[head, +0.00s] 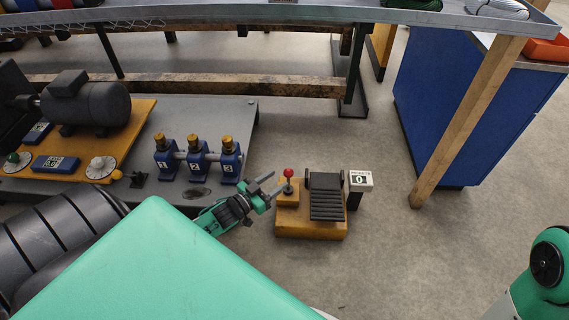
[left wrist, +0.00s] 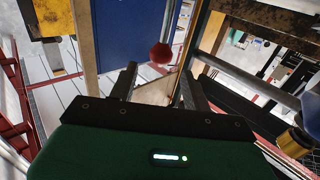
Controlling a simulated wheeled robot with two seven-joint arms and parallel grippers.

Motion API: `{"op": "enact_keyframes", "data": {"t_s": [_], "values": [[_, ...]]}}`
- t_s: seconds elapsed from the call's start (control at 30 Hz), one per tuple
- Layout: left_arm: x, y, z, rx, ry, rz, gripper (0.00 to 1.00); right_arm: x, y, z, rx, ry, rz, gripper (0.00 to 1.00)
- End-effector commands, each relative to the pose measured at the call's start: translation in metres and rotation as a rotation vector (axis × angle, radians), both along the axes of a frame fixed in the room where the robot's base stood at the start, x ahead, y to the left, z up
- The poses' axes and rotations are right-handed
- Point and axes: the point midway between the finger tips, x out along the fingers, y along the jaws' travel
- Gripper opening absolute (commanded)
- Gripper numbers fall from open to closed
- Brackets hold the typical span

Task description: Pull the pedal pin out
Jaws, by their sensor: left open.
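The pedal pin (head: 289,173) has a red ball on a thin stem and stands upright on a small block of the yellow pedal base (head: 310,229). The dark ribbed pedal (head: 326,203) is just to its right. My left gripper (head: 279,179) is open and empty, its fingers pointing at the pin from the left. In the left wrist view the red ball of the pin (left wrist: 161,53) appears between and just beyond the open fingertips (left wrist: 158,76), with no visible contact. My right gripper is out of view.
A counter sign (head: 360,181) reading 0 stands right of the pedal. Blue numbered blocks (head: 197,160) sit on a grey plate behind my left arm. A motor (head: 85,103) is at left. A wooden post (head: 468,120) and blue cabinet (head: 475,95) stand right; floor between is clear.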

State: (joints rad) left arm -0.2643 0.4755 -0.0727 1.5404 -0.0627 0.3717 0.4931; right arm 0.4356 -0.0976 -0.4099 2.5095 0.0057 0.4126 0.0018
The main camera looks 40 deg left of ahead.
Motion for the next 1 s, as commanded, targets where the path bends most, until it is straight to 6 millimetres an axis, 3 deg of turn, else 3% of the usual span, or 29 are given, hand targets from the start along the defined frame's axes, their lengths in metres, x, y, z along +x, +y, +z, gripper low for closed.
{"op": "enact_keyframes", "data": {"t_s": [0.2,0.4,1.0], "values": [[-0.045,0.011,0.004,-0.001,0.002,0.001,0.49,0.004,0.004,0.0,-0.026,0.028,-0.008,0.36],[-0.068,0.016,0.002,-0.002,0.0,0.001,0.49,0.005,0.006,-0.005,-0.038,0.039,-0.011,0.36],[-0.073,0.018,0.001,-0.001,-0.002,0.0,0.49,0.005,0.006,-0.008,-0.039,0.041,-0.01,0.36]]}}
